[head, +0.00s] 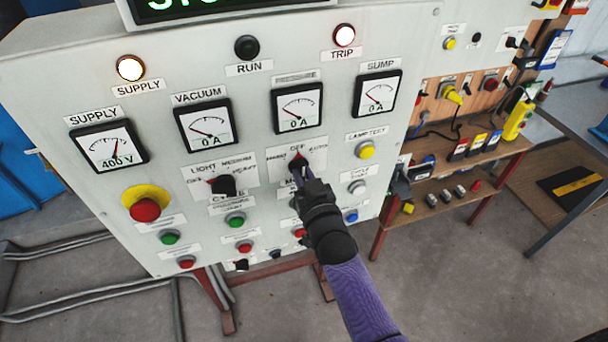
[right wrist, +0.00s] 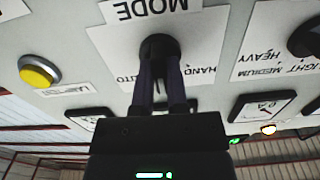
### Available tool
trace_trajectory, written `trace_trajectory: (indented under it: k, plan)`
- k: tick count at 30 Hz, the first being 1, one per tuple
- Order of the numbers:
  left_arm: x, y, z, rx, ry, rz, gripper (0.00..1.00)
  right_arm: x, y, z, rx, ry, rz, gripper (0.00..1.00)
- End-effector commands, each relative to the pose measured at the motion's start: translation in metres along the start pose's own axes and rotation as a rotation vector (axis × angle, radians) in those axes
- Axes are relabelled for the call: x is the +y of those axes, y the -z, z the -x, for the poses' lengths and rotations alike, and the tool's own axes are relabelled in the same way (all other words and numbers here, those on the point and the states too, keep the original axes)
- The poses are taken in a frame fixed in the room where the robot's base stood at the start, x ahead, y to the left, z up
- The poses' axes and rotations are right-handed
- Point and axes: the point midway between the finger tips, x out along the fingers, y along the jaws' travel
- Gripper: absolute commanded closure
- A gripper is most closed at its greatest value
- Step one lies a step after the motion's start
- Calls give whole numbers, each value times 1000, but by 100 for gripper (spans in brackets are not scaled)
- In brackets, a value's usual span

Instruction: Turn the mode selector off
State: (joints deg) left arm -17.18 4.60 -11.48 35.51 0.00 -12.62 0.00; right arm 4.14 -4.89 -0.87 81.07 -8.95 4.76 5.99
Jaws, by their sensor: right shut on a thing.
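The mode selector (head: 297,161) is a black knob on the grey panel, below the ammeters. In the right wrist view, the knob (right wrist: 158,46) sits on a white plate, upside down in the picture, reading MODE, HAND and AUTO. My right gripper (head: 301,171) reaches it from below right in the head view. In the right wrist view its two dark fingers (right wrist: 162,75) are shut on the knob, one on each side. The fingers cover part of the knob and label, so I cannot tell which position it points to. My left gripper is not in view.
A similar light/medium/heavy selector (head: 222,185) is just left of my right gripper. A yellow lamp test button (head: 365,150) is to the right. A red emergency stop (head: 145,209) is at the left. The supply (head: 130,68) and trip (head: 344,35) lamps are lit.

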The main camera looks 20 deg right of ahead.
Motion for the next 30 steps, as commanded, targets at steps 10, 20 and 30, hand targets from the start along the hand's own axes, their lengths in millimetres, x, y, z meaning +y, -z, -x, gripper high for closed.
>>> trace_trajectory:
  k: [10,20,30]
  plan:
    - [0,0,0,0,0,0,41,0,0,0,0,0,34,100]
    - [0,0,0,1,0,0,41,0,0,0,0,0,33,68]
    - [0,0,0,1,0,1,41,0,0,0,0,0,33,47]
